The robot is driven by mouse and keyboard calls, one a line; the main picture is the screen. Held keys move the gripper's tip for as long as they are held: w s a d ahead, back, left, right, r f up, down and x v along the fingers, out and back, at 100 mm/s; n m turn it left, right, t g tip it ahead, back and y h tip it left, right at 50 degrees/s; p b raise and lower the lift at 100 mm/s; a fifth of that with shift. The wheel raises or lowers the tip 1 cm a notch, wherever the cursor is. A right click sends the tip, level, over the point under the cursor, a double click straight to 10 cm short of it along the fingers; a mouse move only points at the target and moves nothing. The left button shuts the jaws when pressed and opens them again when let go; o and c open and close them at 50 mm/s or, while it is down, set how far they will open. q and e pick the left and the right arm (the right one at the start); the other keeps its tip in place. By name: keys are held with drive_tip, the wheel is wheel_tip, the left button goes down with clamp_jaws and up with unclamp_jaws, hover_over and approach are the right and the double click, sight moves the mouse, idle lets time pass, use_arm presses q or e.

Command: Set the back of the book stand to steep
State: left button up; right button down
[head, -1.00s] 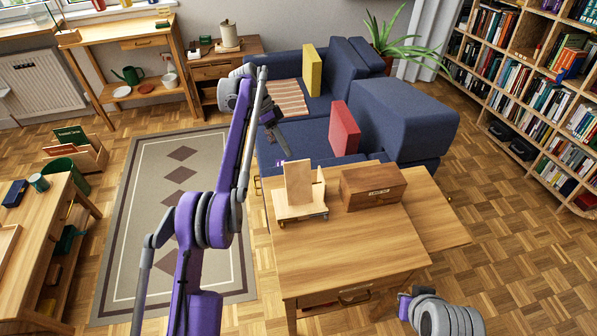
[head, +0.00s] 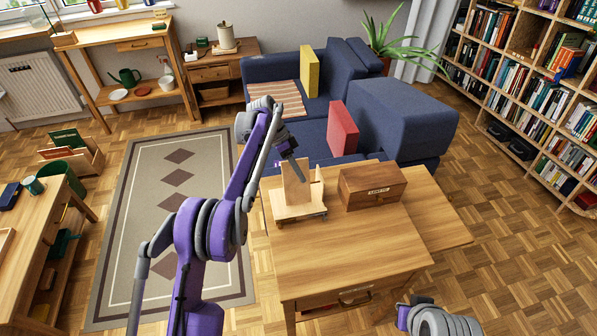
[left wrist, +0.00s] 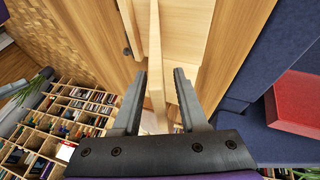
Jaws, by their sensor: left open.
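The wooden book stand (head: 298,210) stands on the desk, its base flat and its back panel (head: 294,188) raised. In the left wrist view the open fingers (left wrist: 160,75) lie on either side of a thin wooden board (left wrist: 156,60), seen edge-on, with gaps at both sides. The support behind the panel is largely hidden. My right gripper is not visible; only a grey part of that arm shows at bottom right.
A wooden box (head: 371,186) with a label stands just right of the stand on the desk (head: 345,245). The desk's front is clear. A blue sofa (head: 400,115) with a red cushion (head: 342,128) stands behind the desk.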

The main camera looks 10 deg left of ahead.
use_arm(q)
clamp_jaws()
idle(1.4)
